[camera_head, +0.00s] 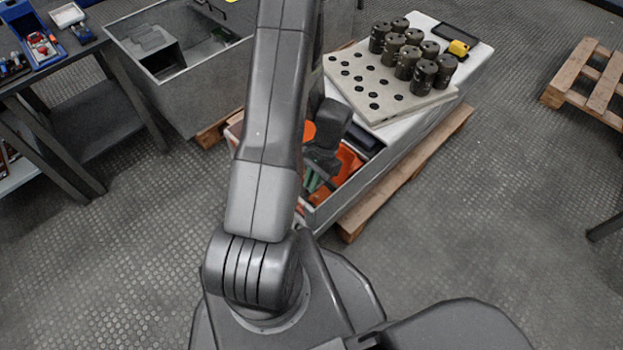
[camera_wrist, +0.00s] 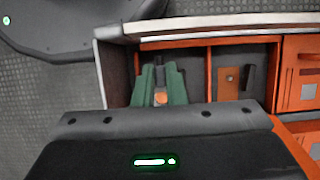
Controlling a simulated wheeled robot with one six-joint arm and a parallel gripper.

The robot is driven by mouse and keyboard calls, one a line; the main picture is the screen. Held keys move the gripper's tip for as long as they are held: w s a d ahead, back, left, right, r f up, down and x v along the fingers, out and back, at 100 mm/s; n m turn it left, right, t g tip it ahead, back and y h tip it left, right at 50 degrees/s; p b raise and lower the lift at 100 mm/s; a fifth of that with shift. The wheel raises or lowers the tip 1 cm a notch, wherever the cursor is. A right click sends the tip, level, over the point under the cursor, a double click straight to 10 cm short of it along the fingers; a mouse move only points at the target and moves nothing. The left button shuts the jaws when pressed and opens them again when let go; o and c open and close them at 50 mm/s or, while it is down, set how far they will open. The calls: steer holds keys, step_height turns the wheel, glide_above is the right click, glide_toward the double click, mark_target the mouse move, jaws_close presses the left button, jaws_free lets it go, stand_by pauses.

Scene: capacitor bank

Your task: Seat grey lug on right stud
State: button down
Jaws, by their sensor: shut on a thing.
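In the wrist view, the two green fingers of my gripper (camera_wrist: 160,84) reach into the left bay of an orange-framed cabinet (camera_wrist: 208,72). They are shut on a small piece that I take to be the grey lug; it is mostly hidden between the fingers. A small copper-coloured spot shows low between them. The right bay holds a copper-coloured plate (camera_wrist: 230,78) and a dark upright piece. I cannot make out the right stud. In the head view, my gripper's green fingers (camera_head: 314,178) are low in the orange cabinet, partly behind my arm.
The cabinet (camera_head: 440,120) stands on a wooden pallet, with a pale board (camera_head: 365,70) bearing several dark cylinders (camera_head: 407,62) on its top. A grey bin (camera_head: 165,95) stands to the left. A light top edge runs above the bays in the wrist view.

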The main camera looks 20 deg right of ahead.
steer(key=b, duration=0.5)
glide_toward(311, 203)
steer(key=shift+s+a+f, duration=0.25)
steer(key=shift+a+f, duration=0.3)
steer(key=shift+f, duration=0.2)
steer(key=shift+s+a+f, duration=0.25)
steer(key=shift+a+f, duration=0.3)
steer(key=shift+f, duration=0.25)
steer(key=shift+s+a+f, duration=0.25)
steer(key=shift+a+f, duration=0.3)
steer(key=shift+f, duration=0.2)
steer(key=shift+f+b, duration=0.65)
steer(key=c, duration=1.4)
jaws_free()
steer(key=p+v, duration=0.5)
steer(key=v, duration=0.8)
steer(key=shift+d+r, duration=0.25)
steer(key=shift+r, duration=0.1)
steer(key=shift+w, duration=0.1)
steer(key=b+x, duration=0.5)
steer(key=x, duration=0.9)
steer(key=shift+a+r, duration=0.1)
steer(key=shift+r, duration=0.1)
steer(key=shift+r, duration=0.1)
